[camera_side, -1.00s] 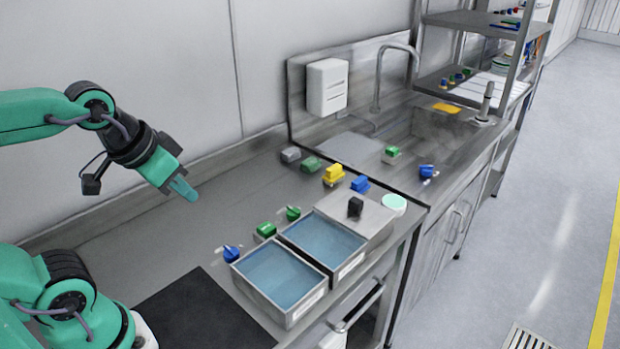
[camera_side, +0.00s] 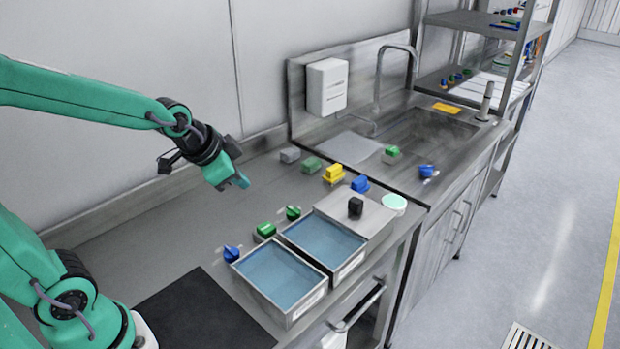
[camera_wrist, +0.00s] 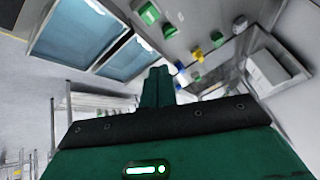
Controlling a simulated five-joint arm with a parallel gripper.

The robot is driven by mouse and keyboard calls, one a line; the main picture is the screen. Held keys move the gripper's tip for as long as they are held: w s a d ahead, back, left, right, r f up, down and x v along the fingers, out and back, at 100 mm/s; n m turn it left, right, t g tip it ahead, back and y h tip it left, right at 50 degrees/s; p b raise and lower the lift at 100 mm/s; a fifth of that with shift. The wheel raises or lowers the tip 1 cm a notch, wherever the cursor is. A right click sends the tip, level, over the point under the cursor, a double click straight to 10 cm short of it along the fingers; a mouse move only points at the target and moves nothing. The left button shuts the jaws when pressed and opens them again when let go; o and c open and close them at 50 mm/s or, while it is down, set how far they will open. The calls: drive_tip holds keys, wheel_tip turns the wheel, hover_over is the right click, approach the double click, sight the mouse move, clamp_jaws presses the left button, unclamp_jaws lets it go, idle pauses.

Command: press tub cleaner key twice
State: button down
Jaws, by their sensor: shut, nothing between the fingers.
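My gripper (camera_side: 241,182) is shut and empty, held in the air above the bench at the left of the keys, near the wall. Its closed green fingers also show in the wrist view (camera_wrist: 157,86). Several coloured keys stand on the bench: a grey key (camera_side: 290,155), a dark green key (camera_side: 312,165), a yellow key (camera_side: 334,173), a blue key (camera_side: 360,184) and a black key (camera_side: 355,207). A bright green key (camera_side: 266,230) stands beside the tubs. I see no readable label that tells which one is the tub cleaner key. My gripper touches none of them.
Two tubs with blue contents, a front one (camera_side: 238,272) and a rear one (camera_side: 366,252), sit at the bench front. Blue (camera_side: 232,254) and green (camera_side: 293,213) knobs stand beside them. A sink with a tall faucet (camera_side: 378,80) lies beyond. The bench left of the keys is clear.

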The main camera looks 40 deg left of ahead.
drive_tip(key=w+a+f+m, duration=0.1)
drive_tip(key=w+f+m, duration=0.2)
drive_tip(key=w+f, duration=0.2)
drive_tip(key=shift+w+a+t, duration=0.3)
drive_tip(key=shift+w, duration=0.2)
drive_tip(key=shift+f, duration=0.15)
approach(268, 225)
drive_tip(key=shift+w+a+f, duration=0.1)
drive_tip(key=shift+w+f, duration=0.8)
drive_tip(key=shift+w, duration=0.25)
drive_tip(key=shift+w+f, duration=0.9)
drive_tip(key=shift+w, duration=0.25)
drive_tip(key=shift+f, duration=1.25)
idle(2.1)
drive_tip(key=shift+r, duration=1.25)
